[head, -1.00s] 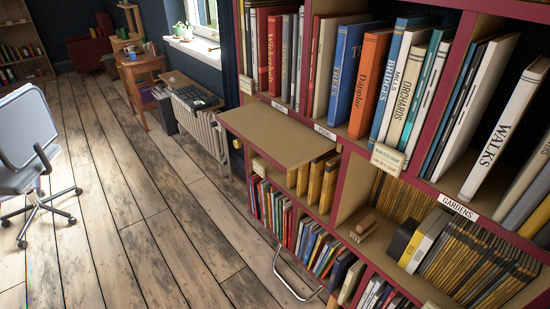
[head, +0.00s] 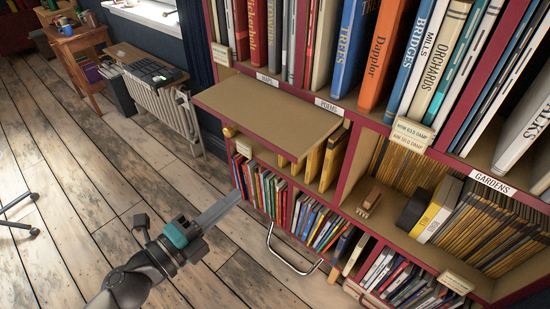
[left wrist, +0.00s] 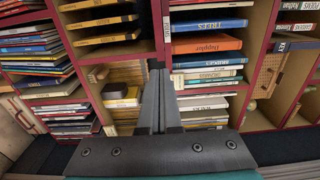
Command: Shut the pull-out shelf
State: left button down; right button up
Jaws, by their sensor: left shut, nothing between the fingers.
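The pull-out shelf (head: 265,112) is a flat tan board that sticks out from the front of the dark red bookcase (head: 362,150), below the upper row of books. My left gripper (head: 232,200) reaches in from the lower left of the head view. Its fingers are shut and empty, lower in the picture than the board and apart from it. In the left wrist view the closed fingers (left wrist: 158,85) point at the bookcase, which appears turned sideways. I cannot make out the board there. My right gripper is not in view.
Yellow files (head: 325,165) stand under the board, with a row of thin books (head: 265,190) below. A metal handle (head: 290,262) juts out low on the bookcase. A radiator (head: 165,110) is on the left. The wooden floor is clear in the middle.

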aim_at(285, 155)
pick_arm(q)
jog(key=p+x, duration=0.1)
jog(key=x, duration=1.1)
jog(key=shift+w+d, duration=0.4)
jog(key=shift+w, duration=0.1)
